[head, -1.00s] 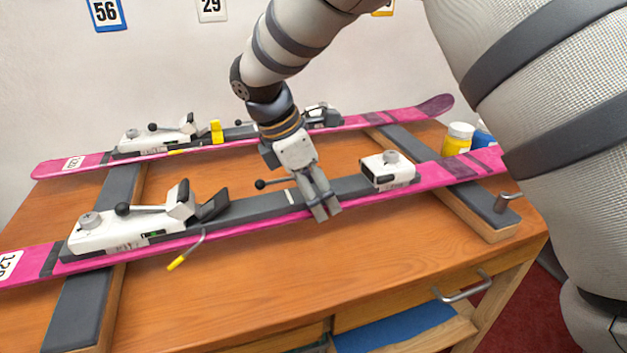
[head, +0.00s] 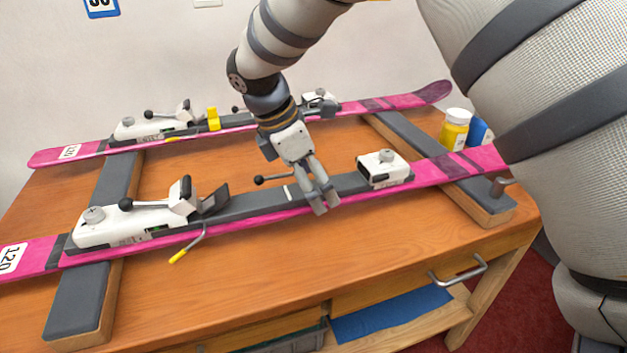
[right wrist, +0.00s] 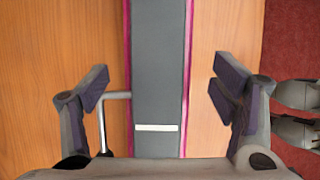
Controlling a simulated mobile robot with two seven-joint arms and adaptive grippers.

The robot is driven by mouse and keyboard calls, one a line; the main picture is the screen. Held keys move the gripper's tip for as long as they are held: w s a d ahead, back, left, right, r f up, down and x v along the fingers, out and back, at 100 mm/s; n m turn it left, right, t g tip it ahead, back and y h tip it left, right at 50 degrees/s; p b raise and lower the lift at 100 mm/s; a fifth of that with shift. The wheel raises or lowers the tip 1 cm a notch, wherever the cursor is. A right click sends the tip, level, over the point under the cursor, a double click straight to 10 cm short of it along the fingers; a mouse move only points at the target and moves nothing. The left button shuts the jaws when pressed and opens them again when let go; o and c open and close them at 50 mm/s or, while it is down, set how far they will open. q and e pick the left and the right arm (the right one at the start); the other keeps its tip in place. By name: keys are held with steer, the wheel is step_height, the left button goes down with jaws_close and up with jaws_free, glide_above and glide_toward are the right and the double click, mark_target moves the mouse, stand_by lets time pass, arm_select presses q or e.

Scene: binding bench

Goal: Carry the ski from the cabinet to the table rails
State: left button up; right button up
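Two pink skis with grey binding plates lie across the table rails. The near ski (head: 250,221) rests on the left rail (head: 78,300) and right rail (head: 482,200). The far ski (head: 392,102) lies behind it. My right gripper (head: 322,195) points down at the middle of the near ski, between its white heel and toe pieces. In the right wrist view my fingers (right wrist: 168,98) are open, one on each side of the ski (right wrist: 158,70), with gaps showing on both sides. My left gripper is out of view. No cabinet shows.
A thin lever (head: 273,179) sticks out from the near ski beside my right gripper and lies by one finger. A yellow jar (head: 455,130) and a blue item stand at the back right. A drawer handle (head: 458,272) juts from the table front. Bare wood lies between the skis.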

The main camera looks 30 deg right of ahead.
steer(key=shift+r, duration=0.3)
steer(key=v, duration=1.2)
steer(key=shift+r, duration=0.2)
